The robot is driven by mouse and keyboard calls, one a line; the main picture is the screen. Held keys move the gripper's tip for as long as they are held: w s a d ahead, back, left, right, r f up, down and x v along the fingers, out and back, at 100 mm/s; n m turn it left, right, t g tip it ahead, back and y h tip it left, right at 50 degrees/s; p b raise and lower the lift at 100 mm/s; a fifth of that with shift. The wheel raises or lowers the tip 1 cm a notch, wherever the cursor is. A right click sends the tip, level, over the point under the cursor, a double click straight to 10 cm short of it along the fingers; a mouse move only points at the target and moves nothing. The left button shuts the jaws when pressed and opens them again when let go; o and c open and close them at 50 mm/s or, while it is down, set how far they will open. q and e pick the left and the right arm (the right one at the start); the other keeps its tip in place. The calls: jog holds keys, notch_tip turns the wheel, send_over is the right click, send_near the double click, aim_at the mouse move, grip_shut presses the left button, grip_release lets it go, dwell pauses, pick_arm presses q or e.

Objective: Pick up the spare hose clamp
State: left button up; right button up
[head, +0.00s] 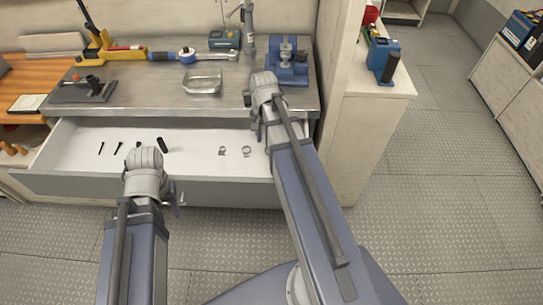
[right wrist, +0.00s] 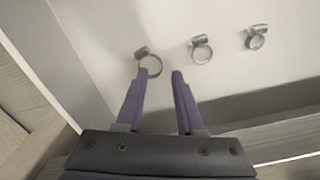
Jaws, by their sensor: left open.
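Three metal hose clamps lie on the white drawer floor in the right wrist view: a nearest one (right wrist: 150,64), a middle one (right wrist: 201,50) and a far one (right wrist: 257,38). Two clamps (head: 222,150) (head: 246,150) show in the head view; my right arm seems to hide the third. My right gripper (right wrist: 158,76) is open and empty. Its fingertips are close to the nearest clamp, with the left tip overlapping its ring in the picture; contact cannot be told. My left gripper (head: 176,200) is open in front of the drawer, its fingers barely visible.
The open drawer (head: 75,184) also holds several dark bolt-like pieces (head: 118,148) at its left. The bench above carries a metal tray (head: 203,84), a blue vise-like tool (head: 287,68) and other tools. A drawer side wall stands close beside my right gripper. The floor at right is free.

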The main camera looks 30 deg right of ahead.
aim_at(265, 146)
jog(key=shift+w+d+f+b, duration=0.1)
jog(key=shift+w+f+b, duration=0.1)
jog(key=shift+f+b, duration=1.15)
jog(key=shift+w+d+f+b, duration=0.1)
jog(key=shift+w+f+b, duration=0.1)
jog(key=shift+f+b, duration=1.1)
jog(key=shift+r, duration=0.1)
jog(key=shift+c, duration=0.4)
grip_shut()
